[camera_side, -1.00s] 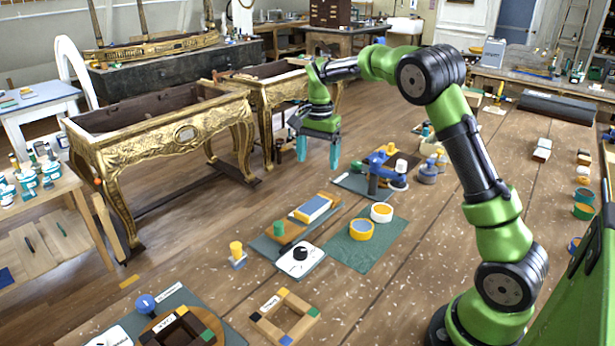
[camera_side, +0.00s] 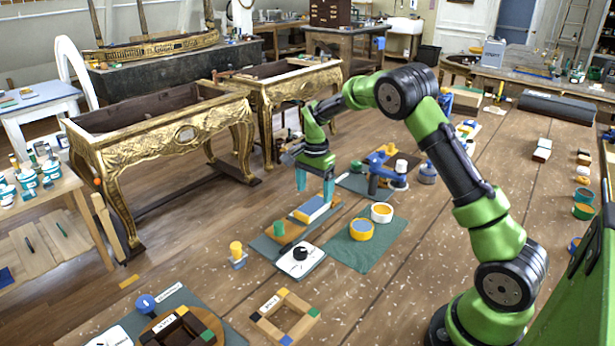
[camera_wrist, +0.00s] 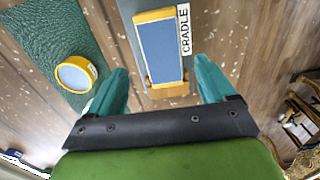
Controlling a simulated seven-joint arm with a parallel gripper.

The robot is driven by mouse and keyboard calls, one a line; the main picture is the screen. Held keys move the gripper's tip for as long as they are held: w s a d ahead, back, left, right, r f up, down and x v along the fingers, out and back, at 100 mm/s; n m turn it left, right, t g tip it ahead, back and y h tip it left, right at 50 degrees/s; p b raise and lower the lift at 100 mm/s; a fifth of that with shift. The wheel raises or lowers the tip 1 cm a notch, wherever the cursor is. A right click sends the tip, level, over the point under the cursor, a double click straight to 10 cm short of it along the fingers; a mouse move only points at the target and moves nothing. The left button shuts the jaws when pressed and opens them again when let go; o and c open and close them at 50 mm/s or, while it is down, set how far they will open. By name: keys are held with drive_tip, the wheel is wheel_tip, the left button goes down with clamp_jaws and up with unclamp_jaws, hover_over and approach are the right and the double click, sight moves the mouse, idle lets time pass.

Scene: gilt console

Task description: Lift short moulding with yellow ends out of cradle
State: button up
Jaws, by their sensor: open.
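A short blue-faced piece with yellow ends (camera_wrist: 160,48) lies by the label "CRADLE" in the wrist view; it also shows in the side view (camera_side: 311,209). I cannot tell which yellow parts belong to the moulding and which to the cradle. A grey-green board (camera_side: 268,246) lies under it. My gripper (camera_side: 314,195) is open and empty, fingers pointing down, just above the piece. In the wrist view my gripper (camera_wrist: 163,68) has one teal finger on each side of the piece's near end. No contact shows.
A blue clamp-like fixture (camera_side: 376,172) stands behind.

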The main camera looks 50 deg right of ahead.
sight(314, 205)
wheel_tip(314, 205, down, 5)
drive_tip(key=shift+w+r, duration=0.1)
drive_tip(key=shift+w, duration=0.05)
drive_tip(key=c, duration=1.1)
